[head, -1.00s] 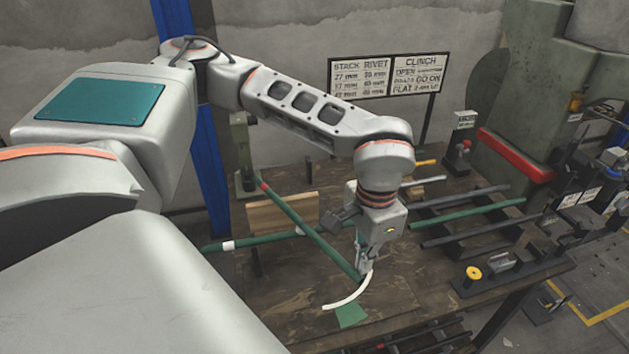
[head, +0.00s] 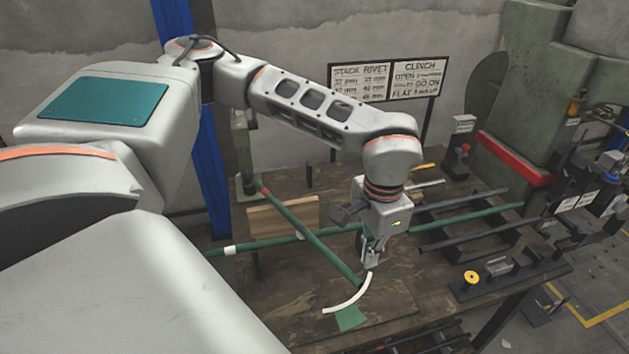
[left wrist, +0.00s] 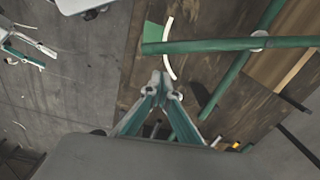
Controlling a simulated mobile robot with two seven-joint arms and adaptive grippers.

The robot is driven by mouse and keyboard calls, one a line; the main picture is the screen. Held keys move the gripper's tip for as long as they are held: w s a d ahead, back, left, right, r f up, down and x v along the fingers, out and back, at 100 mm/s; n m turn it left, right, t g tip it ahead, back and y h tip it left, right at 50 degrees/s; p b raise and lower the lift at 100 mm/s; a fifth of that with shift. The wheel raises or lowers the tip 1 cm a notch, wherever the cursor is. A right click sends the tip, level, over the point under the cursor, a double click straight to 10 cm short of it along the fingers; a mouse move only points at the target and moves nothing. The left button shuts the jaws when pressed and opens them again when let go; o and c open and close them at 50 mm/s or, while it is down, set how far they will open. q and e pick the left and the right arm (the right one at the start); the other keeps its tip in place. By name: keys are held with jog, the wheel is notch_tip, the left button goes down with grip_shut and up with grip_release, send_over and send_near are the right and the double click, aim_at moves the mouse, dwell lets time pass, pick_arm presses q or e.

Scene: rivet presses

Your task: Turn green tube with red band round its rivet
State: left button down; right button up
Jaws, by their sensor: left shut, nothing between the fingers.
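The green tube with the red band (head: 328,257) lies diagonally across a second green tube (head: 262,244) with white bands. The red band is at its far upper-left end, and its near end is by a white curved strip (head: 350,297) on the board. The rivet itself is too small to make out; a white spot shows at the crossing. My left gripper (head: 371,264) is shut and empty, just right of the near end, apparently apart from it. In the left wrist view its closed fingertips (left wrist: 160,77) are below the tube's free end (left wrist: 165,47).
A green patch (head: 350,318) lies beside the white strip. A wooden block (head: 283,215) stands behind the crossing. Dark bars (head: 465,232) lie on the right of the bench. A green press with a red bar (head: 512,160) stands at back right.

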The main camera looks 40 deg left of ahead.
pick_arm(q)
jog(key=shift+r+p, duration=0.85)
jog(key=shift+r, duration=1.9)
jog(key=shift+s, duration=0.1)
